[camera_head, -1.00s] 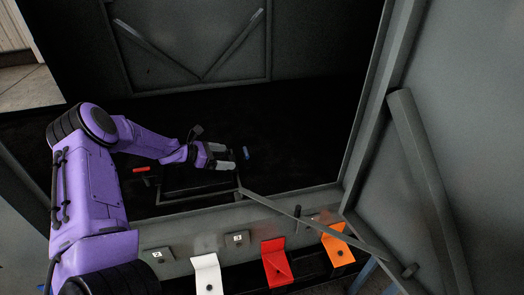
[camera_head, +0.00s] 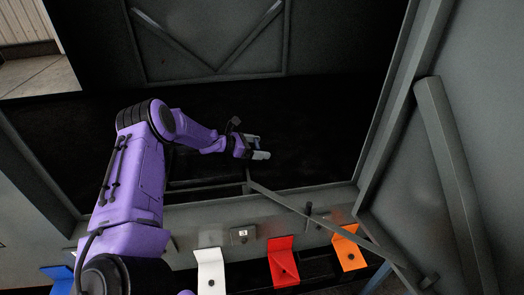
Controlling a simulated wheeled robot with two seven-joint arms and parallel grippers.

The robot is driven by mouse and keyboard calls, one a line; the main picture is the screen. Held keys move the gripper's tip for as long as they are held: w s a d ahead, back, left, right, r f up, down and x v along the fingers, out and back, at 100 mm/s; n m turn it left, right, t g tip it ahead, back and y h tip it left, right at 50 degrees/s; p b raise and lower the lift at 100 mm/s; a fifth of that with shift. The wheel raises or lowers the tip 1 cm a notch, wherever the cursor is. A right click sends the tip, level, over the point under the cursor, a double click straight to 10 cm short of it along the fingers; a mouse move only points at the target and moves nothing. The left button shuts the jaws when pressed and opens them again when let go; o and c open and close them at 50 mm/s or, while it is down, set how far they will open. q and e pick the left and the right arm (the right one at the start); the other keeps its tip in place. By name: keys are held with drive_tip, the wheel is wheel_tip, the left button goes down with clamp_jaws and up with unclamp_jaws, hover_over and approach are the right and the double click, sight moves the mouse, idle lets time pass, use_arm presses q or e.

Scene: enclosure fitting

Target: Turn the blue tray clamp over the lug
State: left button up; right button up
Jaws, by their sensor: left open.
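My left gripper (camera_head: 261,147), on the purple arm, is over the dark floor of the enclosure, near the middle of the view. It is open, with its pale fingers pointing right. The blue tray clamp (camera_head: 253,138) shows only as a small blue patch at the upper finger. I cannot tell whether the fingers touch it or are around it. The lug cannot be made out. The dark tray (camera_head: 205,187) lies below the gripper in the picture, partly behind my arm. My right gripper is not in view.
A grey bar (camera_head: 310,215) slants from the tray's right corner across the front sill. White (camera_head: 210,268), red (camera_head: 283,262), orange (camera_head: 349,250) and blue (camera_head: 57,280) tabs line the front. A grey panel (camera_head: 480,90) stands at right. The dark floor right of the gripper is clear.

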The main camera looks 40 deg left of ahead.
use_arm(q)
drive_tip(key=shift+x, duration=0.85)
drive_tip(key=shift+c, duration=0.3)
